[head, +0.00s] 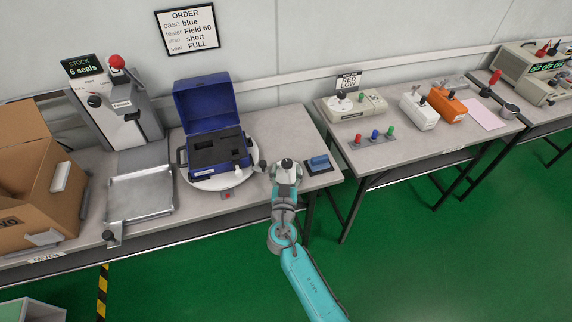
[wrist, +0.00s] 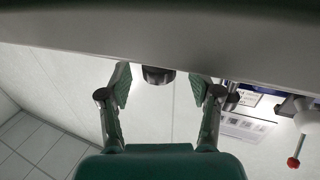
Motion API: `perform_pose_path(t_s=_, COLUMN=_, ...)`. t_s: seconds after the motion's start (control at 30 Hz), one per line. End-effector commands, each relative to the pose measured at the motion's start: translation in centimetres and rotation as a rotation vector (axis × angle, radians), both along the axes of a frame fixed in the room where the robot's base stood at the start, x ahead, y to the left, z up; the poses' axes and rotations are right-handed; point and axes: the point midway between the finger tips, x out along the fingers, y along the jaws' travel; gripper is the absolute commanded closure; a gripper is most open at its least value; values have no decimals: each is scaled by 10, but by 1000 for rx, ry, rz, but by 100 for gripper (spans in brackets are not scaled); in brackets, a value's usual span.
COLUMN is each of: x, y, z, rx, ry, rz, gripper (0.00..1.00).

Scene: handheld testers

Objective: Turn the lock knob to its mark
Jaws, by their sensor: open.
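The blue case (head: 208,120) stands open on a round white turntable (head: 215,179) on the left bench. A small dark knob (head: 262,165) stands at the turntable's right edge; I take it for the lock knob. My gripper (head: 285,175) is just right of it, low over the bench; its fingers are too small to make out there. In the wrist view my gripper (wrist: 160,86) is open and empty. A dark round knob (wrist: 158,76) shows in the gap between the two fingers, touching neither as far as I can tell. I cannot make out a mark.
A blue pad (head: 319,162) lies right of my gripper. A metal tray (head: 140,192), a press with a red-balled lever (head: 116,61) and a cardboard box (head: 35,190) are to the left. The right bench (head: 392,157) holds testers and coloured plugs. Open green floor lies in front.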

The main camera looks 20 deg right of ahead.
Motion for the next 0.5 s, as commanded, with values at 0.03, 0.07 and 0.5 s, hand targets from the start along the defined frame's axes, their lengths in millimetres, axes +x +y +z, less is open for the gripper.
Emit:
perform_pose_path(t_s=0.03, x=7, y=-3, z=0, rx=0, ry=0, rz=-1, gripper=36)
perform_pose_path(t_s=0.07, x=10, y=-4, z=0, rx=0, ry=-1, rz=-1, gripper=36)
perform_pose_path(t_s=0.5, x=26, y=-10, z=0, rx=0, ry=0, rz=1, gripper=36)
